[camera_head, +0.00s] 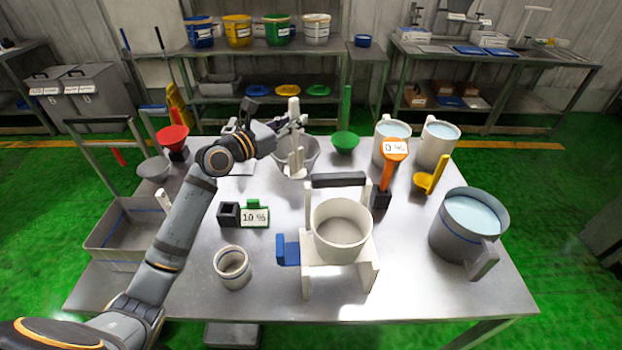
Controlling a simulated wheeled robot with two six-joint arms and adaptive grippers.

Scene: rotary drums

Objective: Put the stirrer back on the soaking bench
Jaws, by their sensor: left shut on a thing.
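The white stirrer (294,108) stands upright in the head view, at the back middle of the metal bench (190,300). My left arm reaches in from the left, and my left gripper (291,124) is shut on the stirrer's shaft. The stirrer's lower end is over or inside a grey bowl (310,160); I cannot tell whether it touches the bottom. The gripper partly hides the shaft and the bowl's rim. My right gripper is not in view.
A white drum on a stand (340,262) is at the front middle, with a grey jug (462,230) to its right. White jugs (438,145), a green funnel (345,142) and an orange sign (389,170) stand behind.

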